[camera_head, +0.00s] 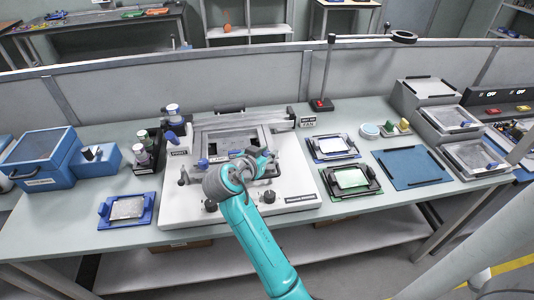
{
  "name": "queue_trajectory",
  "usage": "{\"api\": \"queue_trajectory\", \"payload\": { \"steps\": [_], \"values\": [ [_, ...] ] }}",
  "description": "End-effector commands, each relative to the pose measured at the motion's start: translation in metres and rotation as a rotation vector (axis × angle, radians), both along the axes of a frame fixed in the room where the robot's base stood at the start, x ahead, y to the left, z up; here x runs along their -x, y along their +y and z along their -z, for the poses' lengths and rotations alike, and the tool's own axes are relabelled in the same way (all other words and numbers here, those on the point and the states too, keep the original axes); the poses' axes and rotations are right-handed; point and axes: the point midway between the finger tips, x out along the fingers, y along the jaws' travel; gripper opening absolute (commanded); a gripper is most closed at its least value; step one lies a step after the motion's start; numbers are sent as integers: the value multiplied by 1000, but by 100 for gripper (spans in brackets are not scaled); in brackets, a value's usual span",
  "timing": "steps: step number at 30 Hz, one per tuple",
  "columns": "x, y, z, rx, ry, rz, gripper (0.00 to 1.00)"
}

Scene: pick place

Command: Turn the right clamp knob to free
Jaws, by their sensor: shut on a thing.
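A white fixture machine (295,185) with a square grey frame (203,138) stands in the middle of the bench. My teal and grey gripper (263,160) reaches over its right half. The jaws are shut at the right side of the frame, on the right clamp knob, which my gripper and wrist mostly hide. The knob's angle cannot be told. The left clamp (184,176) shows at the frame's left side. Two black knobs, one at the front (211,206) and one further right (269,196), stand on the machine's front part.
A blue box (42,158) and a blue-edged tray (127,209) lie left. A black bottle rack (147,160) stands near the machine. Right are a tray with a green board (350,180), a blue mat (412,168) and stacked grey trays (450,118). A lamp stand (328,70) rises behind.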

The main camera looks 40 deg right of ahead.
Motion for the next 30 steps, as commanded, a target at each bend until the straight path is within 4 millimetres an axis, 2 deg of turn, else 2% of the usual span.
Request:
{"api": "queue_trajectory", "payload": {
  "steps": [10, 25, 26, 28, 30],
  "values": [
    [0, 0, 2, -2, 3, 116, 0],
    [0, 0, 3, -4, 5, 130, 0],
    [0, 0, 3, -4, 5, 130, 36],
    [0, 0, 3, -4, 5, 130, 54],
    [0, 0, 2, -3, 5, 129, 55]
  ]
}}
